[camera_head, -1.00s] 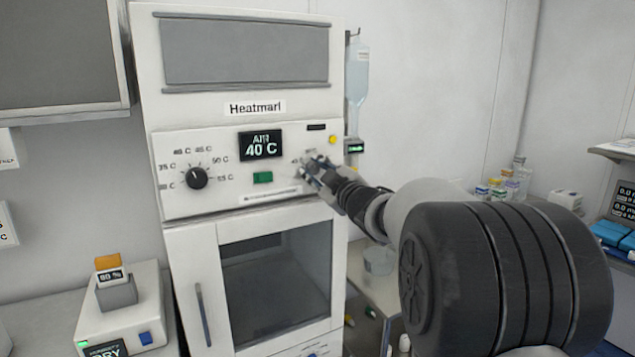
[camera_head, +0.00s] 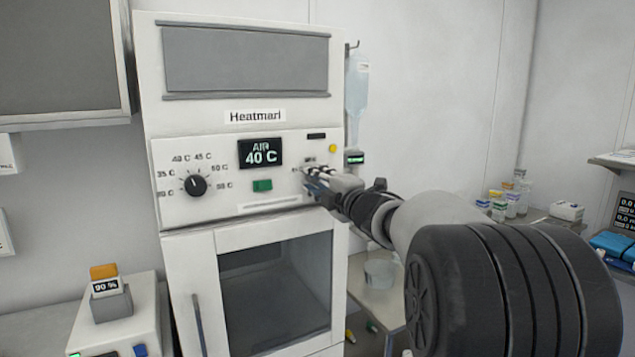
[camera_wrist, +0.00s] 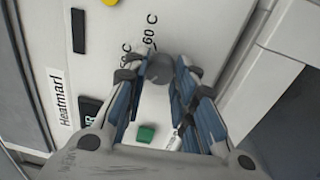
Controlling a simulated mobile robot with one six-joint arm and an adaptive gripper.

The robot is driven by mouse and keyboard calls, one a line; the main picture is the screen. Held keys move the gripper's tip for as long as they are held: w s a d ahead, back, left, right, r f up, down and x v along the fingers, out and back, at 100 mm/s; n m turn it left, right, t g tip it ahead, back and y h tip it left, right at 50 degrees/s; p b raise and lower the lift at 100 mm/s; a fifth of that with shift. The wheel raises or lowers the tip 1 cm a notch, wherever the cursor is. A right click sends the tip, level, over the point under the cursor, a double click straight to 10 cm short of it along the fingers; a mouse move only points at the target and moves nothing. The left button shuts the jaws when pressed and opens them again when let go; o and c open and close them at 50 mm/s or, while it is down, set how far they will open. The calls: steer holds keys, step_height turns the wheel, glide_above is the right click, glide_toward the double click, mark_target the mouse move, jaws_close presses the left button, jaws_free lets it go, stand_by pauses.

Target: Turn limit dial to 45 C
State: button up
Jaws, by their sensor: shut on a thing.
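My gripper (camera_head: 316,180) is at the right side of the warmer's control panel (camera_head: 225,212). In the wrist view its fingers (camera_wrist: 159,80) are shut on a small round grey dial (camera_wrist: 159,67). A "60 C" mark and another partly covered temperature mark sit beside this dial. Its pointer and most of its scale are hidden, and I cannot read a name for it. A second, black dial (camera_head: 195,185) at the panel's left is untouched, with marks including 40 C, 45 C and 50 C around it. The display (camera_head: 261,152) reads "AIR 40 C".
A green button (camera_head: 262,185) lies between the dials, and a yellow one (camera_head: 333,148) is at the panel's upper right. The warmer's glass door (camera_head: 275,290) is below. An IV bag (camera_head: 357,85) hangs just right of the cabinet.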

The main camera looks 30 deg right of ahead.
steer(key=shift+n, duration=0.4)
steer(key=o, duration=1.1)
steer(key=shift+c, duration=0.2)
steer(key=s, duration=1.2)
steer(key=shift+d+f, duration=0.3)
steer(key=shift+d, duration=0.1)
